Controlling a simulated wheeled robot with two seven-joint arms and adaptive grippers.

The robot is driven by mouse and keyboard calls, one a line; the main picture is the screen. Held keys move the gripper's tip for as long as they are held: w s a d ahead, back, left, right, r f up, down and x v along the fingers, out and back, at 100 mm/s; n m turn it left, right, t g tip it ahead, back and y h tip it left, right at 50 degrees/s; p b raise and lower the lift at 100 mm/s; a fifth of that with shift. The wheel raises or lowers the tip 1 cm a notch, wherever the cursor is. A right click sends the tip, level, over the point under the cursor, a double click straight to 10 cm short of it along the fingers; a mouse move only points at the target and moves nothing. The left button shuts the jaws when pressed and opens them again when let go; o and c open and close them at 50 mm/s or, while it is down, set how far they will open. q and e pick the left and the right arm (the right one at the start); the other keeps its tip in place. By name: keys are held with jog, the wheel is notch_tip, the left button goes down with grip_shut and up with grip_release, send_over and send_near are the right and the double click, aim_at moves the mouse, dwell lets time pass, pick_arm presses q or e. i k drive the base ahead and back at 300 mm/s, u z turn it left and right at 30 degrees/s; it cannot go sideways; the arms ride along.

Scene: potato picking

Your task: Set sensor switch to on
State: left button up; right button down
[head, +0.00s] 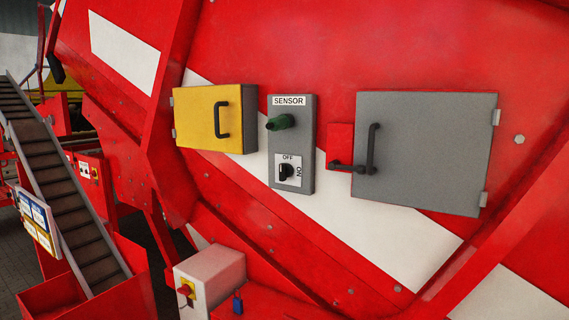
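The grey sensor box (308,140) is fixed to the red machine wall near the middle of the head view. A label reading SENSOR (289,101) is at its top, with a dark green knob or lamp (281,122) below it. The black rotary switch (287,171) sits on a white plate lower on the box. OFF is printed above the switch and ON to its right. The switch handle is small, and I cannot tell for sure which mark it points to. Neither of my grippers is in view.
A yellow box (195,118) with a black handle is left of the sensor box. A grey cabinet door (430,150) with a black handle is to its right. Below is a light box with a red knob (185,289). A conveyor (60,190) rises at the left.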

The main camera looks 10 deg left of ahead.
aim_at(286, 170)
jog(key=k, duration=1.3)
jog(key=u, duration=0.85)
jog(key=i, duration=1.55)
jog(key=z, duration=0.9)
